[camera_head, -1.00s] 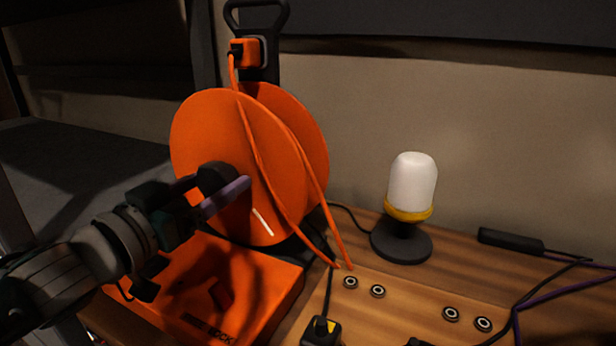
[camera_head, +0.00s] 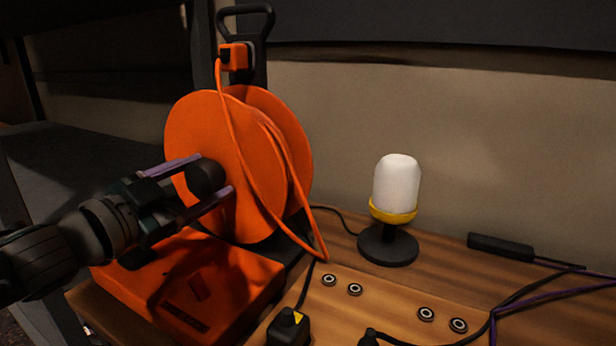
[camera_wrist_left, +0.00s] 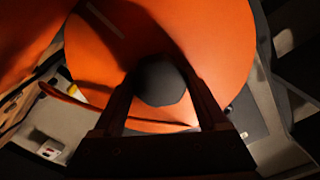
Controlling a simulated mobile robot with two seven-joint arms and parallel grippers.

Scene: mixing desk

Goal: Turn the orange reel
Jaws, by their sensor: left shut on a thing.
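The orange reel (camera_head: 250,140) stands upright on its orange base box (camera_head: 215,280). A round black knob (camera_head: 206,178) sticks out of the reel's near face. My left gripper (camera_head: 214,174) has its two purple-grey fingers on either side of this knob and is shut on it. In the left wrist view the dark knob (camera_wrist_left: 160,82) lies between the fingers, with the reel's face (camera_wrist_left: 215,40) behind it. A pale stripe shows on that face at the upper left in the wrist view. My right gripper is not in view.
An orange cable (camera_head: 240,150) hangs from a plug (camera_head: 234,56) at the top of the stand across the reel. A white lamp (camera_head: 397,185) on a black foot stands to the right on the wooden desk (camera_head: 380,300). A black plug (camera_head: 289,328) lies in front.

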